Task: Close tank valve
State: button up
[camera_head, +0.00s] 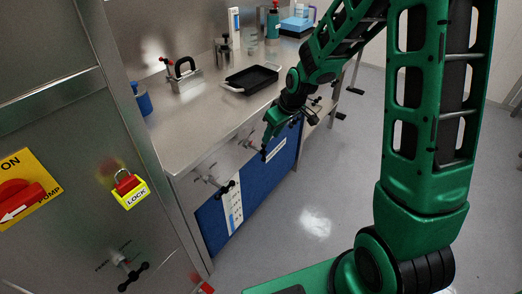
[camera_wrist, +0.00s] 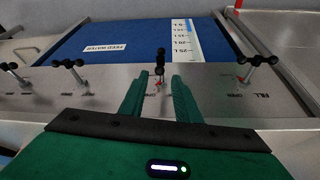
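A small valve with a black-knobbed handle (camera_wrist: 160,60) stands on the steel panel in the middle of the wrist view, its handle pointing along the line of my fingers. My gripper (camera_wrist: 159,80) is open, with one green finger on each side of this valve. No contact is visible. The lettering beside it is too small to read, so I cannot tell if it is the tank valve. In the head view my gripper (camera_head: 266,150) is at the front of the bench, above the blue tank (camera_head: 265,168).
In the wrist view, a valve lettered FILL (camera_wrist: 247,66) stands to the right and another crossbar valve (camera_wrist: 70,64) to the left. A white FEED WATER label (camera_wrist: 104,47) is on the blue tank.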

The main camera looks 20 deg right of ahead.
aim_at(263, 148)
jog(key=x, duration=1)
jog(key=shift+w+a+f, duration=0.1)
jog(key=shift+w+f, duration=0.05)
jog(key=shift+f, duration=0.15)
grip_shut()
jog(key=shift+a, duration=0.25)
jog(key=shift+d, duration=0.15)
